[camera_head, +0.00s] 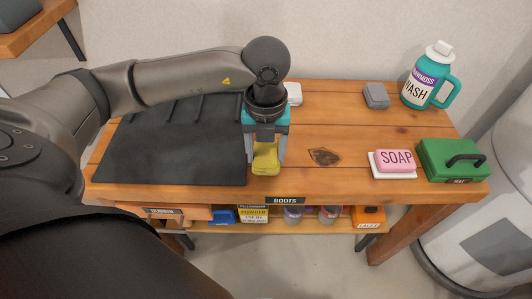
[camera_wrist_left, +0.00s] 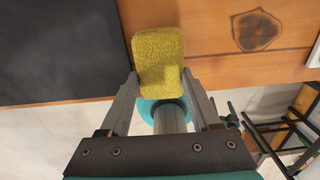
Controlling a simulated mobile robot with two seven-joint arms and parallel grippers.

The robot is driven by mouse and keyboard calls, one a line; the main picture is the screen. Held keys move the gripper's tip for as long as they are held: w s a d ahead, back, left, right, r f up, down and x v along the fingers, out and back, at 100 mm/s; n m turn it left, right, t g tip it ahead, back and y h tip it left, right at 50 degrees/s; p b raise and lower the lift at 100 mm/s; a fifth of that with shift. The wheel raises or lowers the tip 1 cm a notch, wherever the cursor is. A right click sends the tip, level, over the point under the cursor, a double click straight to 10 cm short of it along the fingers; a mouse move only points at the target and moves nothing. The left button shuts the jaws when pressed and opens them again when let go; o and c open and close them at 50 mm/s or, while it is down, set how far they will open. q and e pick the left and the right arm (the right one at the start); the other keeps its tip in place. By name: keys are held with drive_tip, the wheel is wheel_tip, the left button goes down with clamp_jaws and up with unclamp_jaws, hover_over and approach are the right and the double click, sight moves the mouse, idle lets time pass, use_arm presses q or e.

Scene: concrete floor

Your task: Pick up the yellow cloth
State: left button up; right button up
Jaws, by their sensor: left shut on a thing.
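The yellow cloth (camera_head: 265,160) is a small folded fuzzy pad near the front edge of the wooden table, just right of the black mat. It also shows in the left wrist view (camera_wrist_left: 159,60). My left gripper (camera_head: 266,163) points down over it, with one finger on each side. In the left wrist view the gripper (camera_wrist_left: 161,85) is shut on the cloth's near part. I cannot tell whether the cloth touches the table. My right gripper is not in view.
The black mat (camera_head: 172,150) covers the table's left side. A pink soap (camera_head: 397,158) on a white dish, a green box (camera_head: 455,158), a teal wash jug (camera_head: 428,80) and a grey block (camera_head: 376,95) stand to the right. A shelf (camera_head: 320,224) with several items lies below.

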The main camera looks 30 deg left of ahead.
sight(266, 155)
use_arm(q)
wheel_tip(266, 155, up, 8)
drive_tip(key=p, duration=0.2)
drive_tip(key=shift+r+p, duration=0.15)
drive_tip(key=shift+p, duration=0.2)
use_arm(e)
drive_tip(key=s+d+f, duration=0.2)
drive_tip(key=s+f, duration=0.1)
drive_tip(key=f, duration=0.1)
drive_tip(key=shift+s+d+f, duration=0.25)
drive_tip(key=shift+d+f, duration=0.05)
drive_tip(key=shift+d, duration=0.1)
use_arm(q)
drive_tip(key=o, duration=0.8)
drive_tip(key=c, duration=0.7)
drive_tip(key=shift+o, duration=0.2)
